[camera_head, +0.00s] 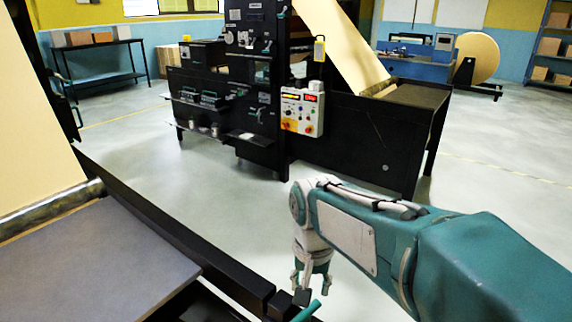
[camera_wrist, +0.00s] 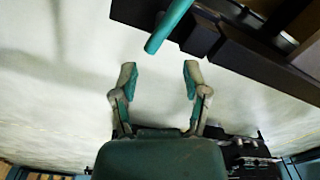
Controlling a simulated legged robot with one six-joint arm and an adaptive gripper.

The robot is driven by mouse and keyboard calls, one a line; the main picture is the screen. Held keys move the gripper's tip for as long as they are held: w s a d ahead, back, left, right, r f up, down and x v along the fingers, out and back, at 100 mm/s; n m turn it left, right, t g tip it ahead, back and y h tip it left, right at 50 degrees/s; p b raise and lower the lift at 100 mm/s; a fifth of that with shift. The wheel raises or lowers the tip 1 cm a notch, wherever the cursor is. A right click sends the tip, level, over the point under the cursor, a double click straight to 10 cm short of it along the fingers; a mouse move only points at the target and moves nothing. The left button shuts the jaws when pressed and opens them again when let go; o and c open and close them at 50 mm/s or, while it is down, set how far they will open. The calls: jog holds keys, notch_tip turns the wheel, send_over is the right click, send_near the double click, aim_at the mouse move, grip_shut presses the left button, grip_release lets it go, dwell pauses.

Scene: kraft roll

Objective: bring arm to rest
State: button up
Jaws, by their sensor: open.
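My gripper (camera_head: 312,285) hangs from my teal and white arm at the bottom centre of the head view, pointing down. In the wrist view my gripper (camera_wrist: 158,80) shows its two fingers spread wide apart with nothing between them. A green bar or handle end (camera_head: 307,311) is just below the gripper in the head view. The same green bar (camera_wrist: 168,27) lies beyond the fingertips in the wrist view, apart from them.
A dark machine frame rail (camera_head: 215,264) runs diagonally beside my gripper, with a grey plate (camera_head: 90,265) to its left. A black machine (camera_head: 255,90) with a control box (camera_head: 302,110) stands behind. Pale open floor (camera_head: 180,190) lies between.

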jog(key=s+d+r+n+t, duration=0.2)
jog(key=s+d+t, duration=0.3)
jog(key=s+d, duration=0.4)
jog(key=s+r, duration=0.1)
jog(key=s, duration=0.2)
jog(key=shift+d+n, duration=0.3)
jog(key=shift+d, duration=0.05)
